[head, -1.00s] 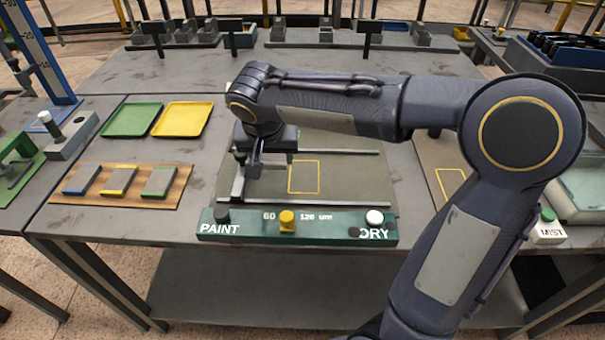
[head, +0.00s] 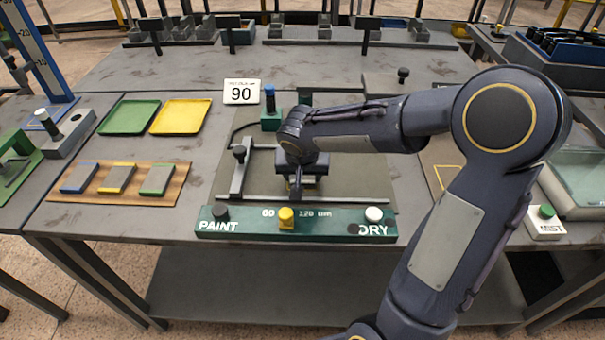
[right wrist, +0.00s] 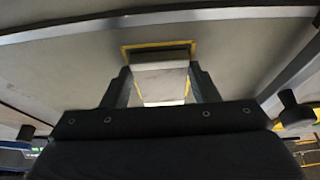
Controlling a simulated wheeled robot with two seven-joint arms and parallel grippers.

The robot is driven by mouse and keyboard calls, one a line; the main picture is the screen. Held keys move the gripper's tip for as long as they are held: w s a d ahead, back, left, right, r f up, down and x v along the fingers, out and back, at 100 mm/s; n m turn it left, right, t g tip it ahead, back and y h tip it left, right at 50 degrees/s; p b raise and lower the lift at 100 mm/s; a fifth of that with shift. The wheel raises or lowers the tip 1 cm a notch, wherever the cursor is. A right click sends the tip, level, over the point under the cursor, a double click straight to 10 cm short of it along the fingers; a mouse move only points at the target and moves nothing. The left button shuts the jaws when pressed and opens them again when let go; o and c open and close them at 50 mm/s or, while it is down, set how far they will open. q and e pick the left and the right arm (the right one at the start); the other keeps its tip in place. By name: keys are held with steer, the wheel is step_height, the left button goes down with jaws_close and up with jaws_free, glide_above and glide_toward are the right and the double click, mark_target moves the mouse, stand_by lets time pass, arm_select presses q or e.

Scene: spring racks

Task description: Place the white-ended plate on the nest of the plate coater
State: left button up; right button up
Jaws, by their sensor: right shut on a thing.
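The plate coater (head: 210,232) has a green front panel marked PAINT and DRY and a grey bed (head: 355,180) behind it. My right gripper (head: 296,190) is low over the bed. In the right wrist view, its fingers (right wrist: 161,85) are shut on a pale plate (right wrist: 163,83) with a light strip across one end. The nest's yellow outline (right wrist: 128,49) shows around and beyond the plate's far end. I cannot tell whether the plate touches the bed. In the head view the arm and gripper hide the plate and most of the nest. My left gripper is out of view.
Blue-, yellow- and green-ended plates lie on a wooden board (head: 60,197) at left. Green (head: 130,118) and yellow (head: 181,117) trays lie behind it. A knobbed bar (head: 239,172) is left of the gripper.

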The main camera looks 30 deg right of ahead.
steer(key=shift+r, duration=0.1)
steer(key=o, duration=0.6)
steer(key=shift+f, duration=0.2)
steer(key=o, duration=0.5)
steer(key=shift+r, duration=0.1)
